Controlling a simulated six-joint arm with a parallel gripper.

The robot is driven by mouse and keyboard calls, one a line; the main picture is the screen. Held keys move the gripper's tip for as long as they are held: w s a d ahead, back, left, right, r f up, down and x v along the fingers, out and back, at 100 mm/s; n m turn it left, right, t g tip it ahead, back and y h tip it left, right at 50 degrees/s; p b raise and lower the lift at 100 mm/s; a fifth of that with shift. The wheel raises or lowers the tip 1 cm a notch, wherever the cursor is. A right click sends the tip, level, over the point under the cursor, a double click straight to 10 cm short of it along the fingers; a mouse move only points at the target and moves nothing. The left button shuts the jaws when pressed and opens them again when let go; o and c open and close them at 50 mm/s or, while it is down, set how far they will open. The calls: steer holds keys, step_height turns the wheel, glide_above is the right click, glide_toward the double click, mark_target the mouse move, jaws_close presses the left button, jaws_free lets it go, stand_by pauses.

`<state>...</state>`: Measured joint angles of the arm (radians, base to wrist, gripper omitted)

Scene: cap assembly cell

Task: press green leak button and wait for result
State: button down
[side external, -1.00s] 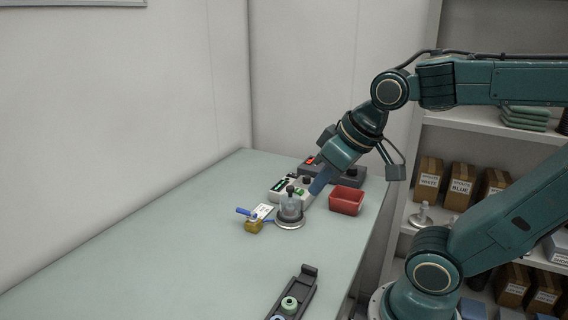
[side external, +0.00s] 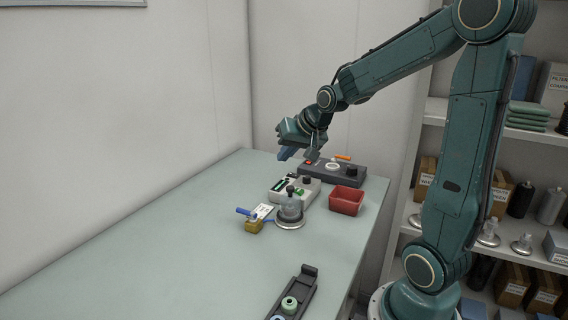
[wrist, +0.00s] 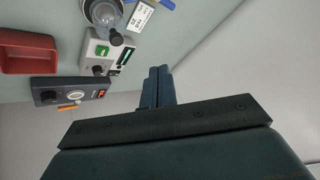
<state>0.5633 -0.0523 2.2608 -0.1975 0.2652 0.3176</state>
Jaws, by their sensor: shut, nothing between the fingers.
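The pale tester box (side external: 312,191) sits on the bench. It carries a green button (side external: 300,191), a dark knob and a narrow green-marked display (side external: 281,184). In the wrist view the box (wrist: 88,58) is at upper left, with the green button (wrist: 102,50) and the display (wrist: 123,57) clear of my fingers. The display is too small to read. My gripper (side external: 285,155) is shut and empty, in the air above and behind the box. It also shows in the wrist view (wrist: 158,72), touching nothing.
A dark grey unit (side external: 345,174) with a red display and an orange item stands behind the tester. A red bin (side external: 346,201) is to its right. The left bench is clear.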

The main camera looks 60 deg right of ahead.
mark_target(301, 192)
steer(key=w+d+f+m+h, duration=0.1)
steer(key=d+f+m, duration=0.1)
steer(key=d, duration=0.5)
steer(key=w+d+f+m, duration=0.1)
steer(key=d+f+m, duration=0.2)
steer(key=d, duration=0.4)
steer(key=shift+d+f+t+h, duration=0.15)
steer(key=shift+f+t+h, duration=0.25)
steer(key=shift+f, duration=0.25)
steer(key=shift+f, duration=0.2)
steer(key=shift+s+f, duration=0.1)
steer(key=shift+f, duration=4.15)
steer(key=shift+f, duration=0.85)
steer(key=shift+r, duration=0.85)
steer(key=shift+r, duration=0.15)
